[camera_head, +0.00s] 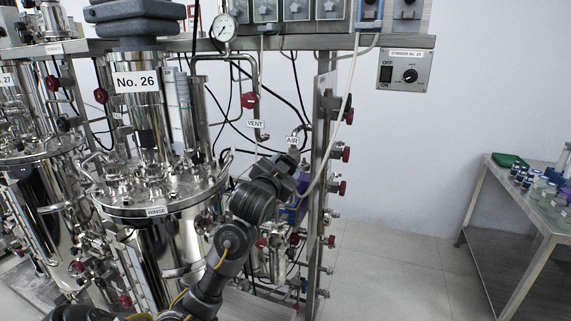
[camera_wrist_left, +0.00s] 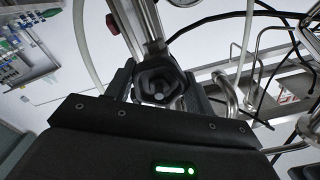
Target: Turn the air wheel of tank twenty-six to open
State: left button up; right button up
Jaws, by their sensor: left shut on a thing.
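The tank marked No. 26 (camera_head: 150,240) is a shiny steel vessel at the left of the head view. The AIR label (camera_head: 292,140) hangs on the pipework to its right. My left arm reaches up from below, and my left gripper (camera_head: 298,182) is at the pipework just under that label. In the left wrist view a dark round wheel (camera_wrist_left: 158,80) sits between the fingers of my left gripper (camera_wrist_left: 158,92), which is shut on it. In the head view the gripper hides this wheel. My right gripper is not in view.
A steel post with several red-handled valves (camera_head: 346,154) stands right of my left gripper. A red valve (camera_head: 249,100) is by the VENT label (camera_head: 255,124). Hoses and cables run close by. A steel table (camera_head: 530,215) stands far right, with clear floor before it.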

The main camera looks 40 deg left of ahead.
pick_arm(q)
jog(key=shift+f+n, duration=0.15)
jog(key=shift+n, duration=0.25)
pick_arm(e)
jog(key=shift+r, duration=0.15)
pick_arm(q)
jog(key=o, duration=1)
jog(key=shift+c, duration=0.2)
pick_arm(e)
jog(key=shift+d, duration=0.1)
pick_arm(q)
jog(key=shift+s, duration=0.15)
